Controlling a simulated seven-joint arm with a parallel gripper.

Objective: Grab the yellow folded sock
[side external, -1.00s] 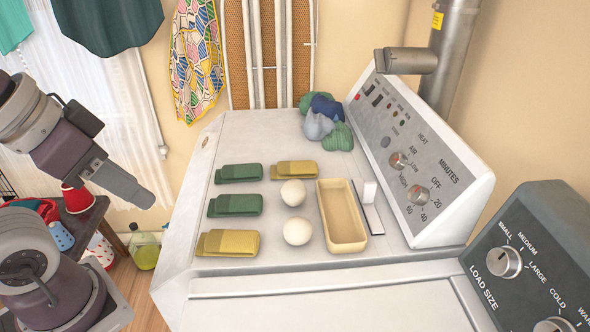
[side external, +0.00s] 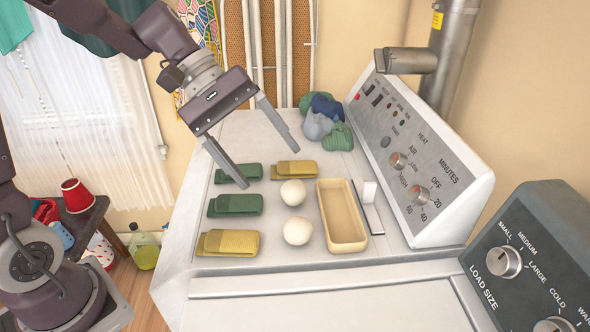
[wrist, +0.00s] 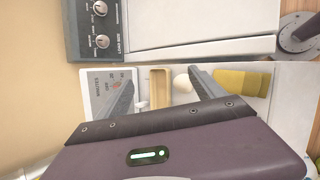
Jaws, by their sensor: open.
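Two yellow folded socks lie flat on the white machine top in the side external view. The far yellow sock (side external: 294,170) is beside a green folded sock (side external: 239,173); the near yellow sock (side external: 228,243) is at the front left. My gripper (side external: 270,168) is open and empty above the far row, its fingers spread over the area between the far green and far yellow socks. Its height above them is hard to judge. In the wrist view a yellow sock (wrist: 242,82) shows right of the right finger, partly covered by it.
A second green sock (side external: 235,205) lies between the far row and near yellow sock. Two white balls (side external: 293,193) and a beige tray (side external: 342,243) are to the right. Bundled blue and green items (side external: 328,122) sit at the back. A sloping control panel (side external: 410,160) bounds the right side.

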